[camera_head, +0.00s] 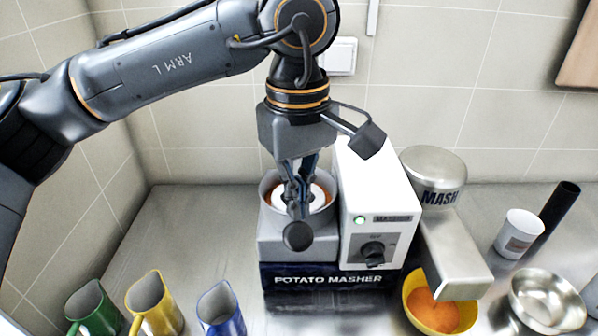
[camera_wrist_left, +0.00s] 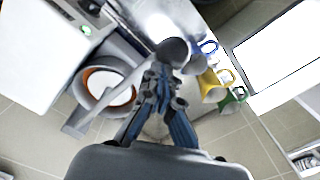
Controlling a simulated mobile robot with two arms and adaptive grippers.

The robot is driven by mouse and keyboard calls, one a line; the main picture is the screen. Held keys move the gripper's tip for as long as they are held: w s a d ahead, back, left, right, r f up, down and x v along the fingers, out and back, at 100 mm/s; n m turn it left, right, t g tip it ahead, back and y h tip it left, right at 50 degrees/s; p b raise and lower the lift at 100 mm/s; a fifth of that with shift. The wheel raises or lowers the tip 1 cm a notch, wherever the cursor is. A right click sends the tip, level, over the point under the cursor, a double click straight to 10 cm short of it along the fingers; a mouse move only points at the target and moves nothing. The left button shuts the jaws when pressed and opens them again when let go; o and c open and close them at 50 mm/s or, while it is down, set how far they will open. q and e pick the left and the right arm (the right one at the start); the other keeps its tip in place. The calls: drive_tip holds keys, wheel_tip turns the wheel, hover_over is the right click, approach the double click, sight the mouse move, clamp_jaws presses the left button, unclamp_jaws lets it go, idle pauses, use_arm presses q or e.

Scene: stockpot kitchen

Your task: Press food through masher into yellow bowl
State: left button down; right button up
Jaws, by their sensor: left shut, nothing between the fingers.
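The potato masher (camera_head: 380,215) is a white unit with a lit green light and a dial, on a dark blue base. Its grey hopper (camera_head: 270,195) holds orange food under a white disc (camera_wrist_left: 108,88). A metal chute (camera_head: 455,262) leads from the drum marked MASH (camera_head: 433,178) to the yellow bowl (camera_head: 412,292), which holds orange mash (camera_head: 437,312). My left gripper (camera_head: 298,208) is shut and points down in front of the hopper. A dark round knob (camera_head: 298,237) is at its fingertips; I cannot tell if they touch. My right gripper is not in view.
Green (camera_head: 93,308), yellow (camera_head: 152,303) and blue (camera_head: 220,310) jugs stand at the front left. A steel bowl (camera_head: 547,300), a white cup (camera_head: 518,235) and a black cylinder (camera_head: 560,210) are at the right. The counter left of the masher is clear.

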use_arm(q)
drive_tip(key=shift+f+b, duration=0.9)
drive_tip(key=shift+f, duration=0.35)
idle(3.1)
wheel_tip(320, 180, up, 16)
drive_tip(key=p, duration=1.1)
drive_tip(key=shift+p, duration=0.35)
idle(0.8)
